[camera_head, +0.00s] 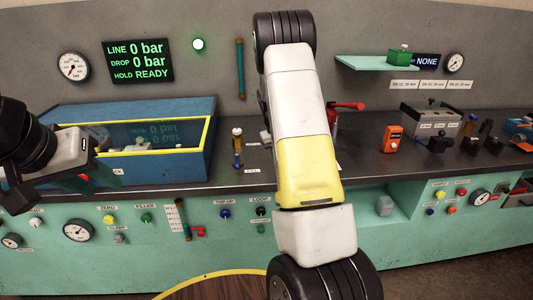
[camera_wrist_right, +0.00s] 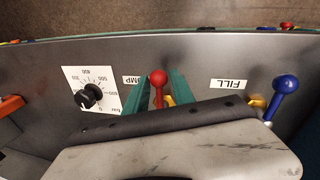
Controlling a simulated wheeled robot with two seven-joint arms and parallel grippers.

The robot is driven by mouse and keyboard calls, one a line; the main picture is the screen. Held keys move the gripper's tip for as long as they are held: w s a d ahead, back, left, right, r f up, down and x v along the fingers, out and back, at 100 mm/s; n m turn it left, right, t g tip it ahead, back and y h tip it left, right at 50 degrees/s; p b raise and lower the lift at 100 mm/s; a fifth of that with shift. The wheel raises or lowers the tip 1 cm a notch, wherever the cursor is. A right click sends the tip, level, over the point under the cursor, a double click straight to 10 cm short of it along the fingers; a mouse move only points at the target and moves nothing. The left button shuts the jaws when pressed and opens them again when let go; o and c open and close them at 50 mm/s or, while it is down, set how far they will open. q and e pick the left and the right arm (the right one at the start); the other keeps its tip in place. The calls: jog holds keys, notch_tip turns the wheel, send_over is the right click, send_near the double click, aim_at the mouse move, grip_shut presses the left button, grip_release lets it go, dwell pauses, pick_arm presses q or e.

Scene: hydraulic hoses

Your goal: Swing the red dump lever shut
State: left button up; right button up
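In the right wrist view the red ball knob of the dump lever (camera_wrist_right: 158,77) stands beside a label ending in "UMP". Two teal fingers of my right gripper (camera_wrist_right: 161,91) flank this knob, one on each side. They look apart, with the knob between them; contact cannot be told. The lever's lower part is hidden behind the grey gripper body. In the head view my right arm covers the dump lever and the gripper. My left gripper (camera_head: 72,178) is at the far left, in front of the blue case; its finger opening is unclear.
A blue-knobbed lever (camera_wrist_right: 285,85) by the "FILL" label and a black dial (camera_wrist_right: 89,96) flank the dump lever. A blue case (camera_head: 185,168) with yellow edging stands at left on the dark bench. An orange meter (camera_head: 393,137) stands right of my arm.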

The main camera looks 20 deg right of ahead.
jog(key=shift+o, duration=1.1)
notch_tip(320, 180, up, 8)
jog(key=a, duration=0.1)
jog(key=shift+a+f, duration=0.15)
jog(key=shift+a, duration=0.15)
